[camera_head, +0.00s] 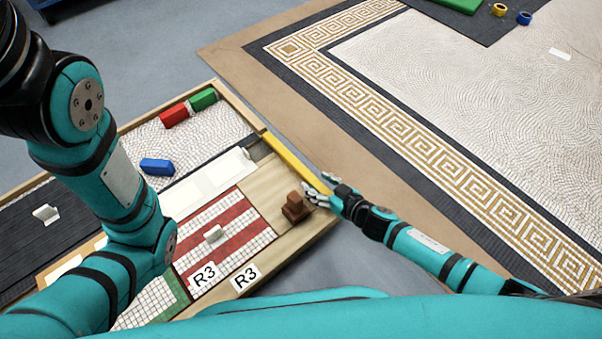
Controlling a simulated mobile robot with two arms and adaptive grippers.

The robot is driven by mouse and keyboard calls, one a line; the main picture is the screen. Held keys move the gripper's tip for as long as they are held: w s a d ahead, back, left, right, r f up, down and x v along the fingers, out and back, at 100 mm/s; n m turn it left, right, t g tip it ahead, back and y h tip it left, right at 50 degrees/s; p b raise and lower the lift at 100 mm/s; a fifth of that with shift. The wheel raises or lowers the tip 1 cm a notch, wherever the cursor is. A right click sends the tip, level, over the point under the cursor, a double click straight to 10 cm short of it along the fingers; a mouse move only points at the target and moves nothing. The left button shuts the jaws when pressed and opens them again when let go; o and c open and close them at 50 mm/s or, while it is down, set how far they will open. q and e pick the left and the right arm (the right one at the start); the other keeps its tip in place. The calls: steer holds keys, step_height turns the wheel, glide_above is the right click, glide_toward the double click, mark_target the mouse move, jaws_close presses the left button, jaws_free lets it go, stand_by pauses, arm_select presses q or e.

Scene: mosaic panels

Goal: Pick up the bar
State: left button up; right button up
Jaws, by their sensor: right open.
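A long yellow bar (288,158) lies slanted along the right edge of the wooden workboard (336,219).
A brown wooden block (295,208) stands close to the right gripper. Beyond the board is a large mosaic panel with a gold key border (400,125).

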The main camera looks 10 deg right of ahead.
jaws_close()
stand_by(0.3)
